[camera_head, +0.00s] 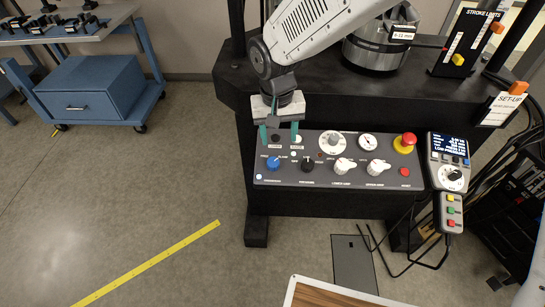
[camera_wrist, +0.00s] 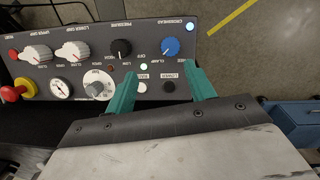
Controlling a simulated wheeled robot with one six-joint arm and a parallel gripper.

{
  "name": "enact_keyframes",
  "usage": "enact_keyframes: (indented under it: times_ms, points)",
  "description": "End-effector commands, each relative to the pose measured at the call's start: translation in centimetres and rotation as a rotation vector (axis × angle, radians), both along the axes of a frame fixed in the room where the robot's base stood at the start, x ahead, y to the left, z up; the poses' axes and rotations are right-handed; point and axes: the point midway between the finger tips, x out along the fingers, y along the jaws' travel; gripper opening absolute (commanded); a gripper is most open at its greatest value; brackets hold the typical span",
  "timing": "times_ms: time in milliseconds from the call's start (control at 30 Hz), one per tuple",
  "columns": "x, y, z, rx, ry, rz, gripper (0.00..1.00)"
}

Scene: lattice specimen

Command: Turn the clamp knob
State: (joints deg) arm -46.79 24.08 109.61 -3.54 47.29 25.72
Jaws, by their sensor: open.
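The clamp knob is the blue knob (camera_head: 273,162) at the left end of the grey control panel (camera_head: 325,178), labelled crosshead with a clamp mark beside it. In the wrist view the blue knob (camera_wrist: 170,47) sits just beyond the fingertips, with a pale pointer line on it. My gripper (camera_head: 279,137) is open and empty, over the panel's upper left corner. In the wrist view the teal fingers of my gripper (camera_wrist: 160,76) are spread apart and point toward the knob, with nothing between them touching it. The height above the panel is hard to tell.
A black pressure knob (camera_head: 307,164) is right of the blue knob. White grip knobs (camera_head: 345,165), a gauge (camera_head: 368,142) and a red emergency button (camera_head: 405,142) lie farther right. Black (camera_wrist: 168,87) and white (camera_wrist: 141,87) buttons lie between the fingers in the wrist view. Floor in front is mostly clear.

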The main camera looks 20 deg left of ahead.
Motion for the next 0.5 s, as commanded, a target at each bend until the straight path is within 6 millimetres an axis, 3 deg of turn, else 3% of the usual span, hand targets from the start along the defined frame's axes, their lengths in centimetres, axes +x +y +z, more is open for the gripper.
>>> enact_keyframes:
  times_ms: [133,500]
  points:
    - [-0.5,1.8,-1.8,-0.004,0.001,0.016,0.54]
    - [-0.5,1.6,-7.2,-0.006,0.004,0.015,0.54]
